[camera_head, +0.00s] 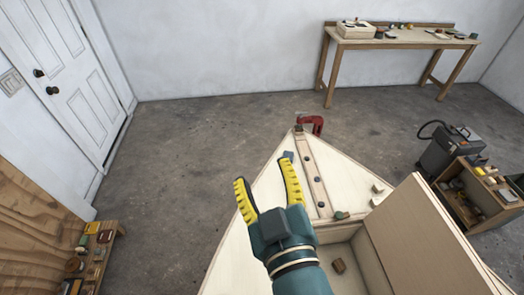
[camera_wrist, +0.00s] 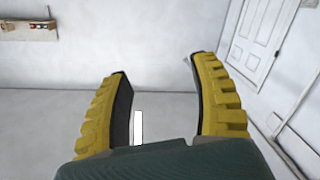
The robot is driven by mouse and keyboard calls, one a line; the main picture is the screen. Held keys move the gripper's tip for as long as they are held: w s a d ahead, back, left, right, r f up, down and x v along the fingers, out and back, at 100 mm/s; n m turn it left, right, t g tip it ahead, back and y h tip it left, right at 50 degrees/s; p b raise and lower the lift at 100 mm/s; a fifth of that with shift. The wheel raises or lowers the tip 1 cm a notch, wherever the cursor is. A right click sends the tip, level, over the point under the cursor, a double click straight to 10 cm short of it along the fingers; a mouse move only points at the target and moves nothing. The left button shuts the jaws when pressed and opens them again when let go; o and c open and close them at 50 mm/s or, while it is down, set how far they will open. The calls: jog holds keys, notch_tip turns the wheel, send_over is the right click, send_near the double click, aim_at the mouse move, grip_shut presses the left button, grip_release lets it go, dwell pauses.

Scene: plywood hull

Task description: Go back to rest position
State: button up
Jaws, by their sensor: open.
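My gripper (camera_head: 264,180) is in the middle of the head view, above the pale plywood hull (camera_head: 325,242). Its two yellow ridged fingers are spread apart and point toward the far wall. Nothing is between them. In the wrist view my gripper (camera_wrist: 155,85) also shows open and empty, with the white wall beyond it. The fingers and forearm hide part of the hull's deck.
A red clamp (camera_head: 311,123) sits at the hull's tip. Small blocks (camera_head: 378,189) lie on the deck. A workbench (camera_head: 400,40) stands at the far wall, a low shelf (camera_head: 478,195) at right, a white door (camera_head: 68,75) at left. The floor between is clear.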

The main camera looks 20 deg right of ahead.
jog(key=s+a+r+m+t, duration=0.1)
jog(key=s+r+m+t, duration=0.1)
jog(key=r, duration=0.4)
jog(key=s+a+r+m+t, duration=0.1)
jog(key=s+r+m+t, duration=0.1)
jog(key=r, duration=0.5)
jog(key=shift+s+r+t, duration=0.2)
jog(key=shift+r+t, duration=0.05)
jog(key=shift+t, duration=0.25)
